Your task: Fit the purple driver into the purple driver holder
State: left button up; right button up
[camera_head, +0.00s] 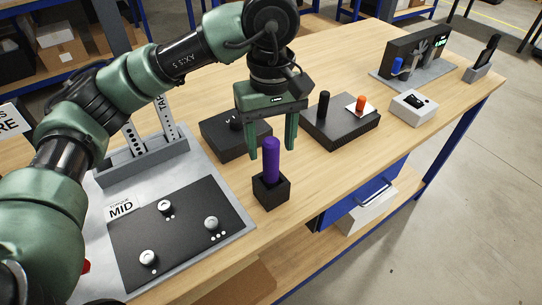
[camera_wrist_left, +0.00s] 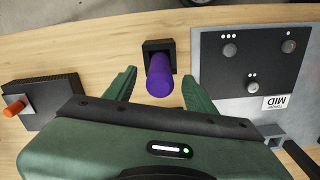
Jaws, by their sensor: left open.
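The purple driver (camera_head: 271,160) stands upright in a small black square holder (camera_head: 271,190) near the table's front edge. In the left wrist view the purple driver (camera_wrist_left: 160,76) points up toward the camera, with the black holder (camera_wrist_left: 158,46) around its base. My left gripper (camera_head: 271,154) is open above the holder, its green fingers apart on either side of the driver's upper part. In the left wrist view the left gripper (camera_wrist_left: 158,85) also shows the driver between its fingers, with gaps on both sides. My right gripper is not in view.
A grey board (camera_head: 240,222) with a black panel and several knobs lies left of the holder. A dark box (camera_head: 235,137) sits behind the gripper. Another dark block (camera_head: 341,128) with a black and an orange handle is to the right. Bare wood lies right of the holder.

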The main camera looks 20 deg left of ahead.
pick_arm(q)
jog(key=shift+r, duration=1.4)
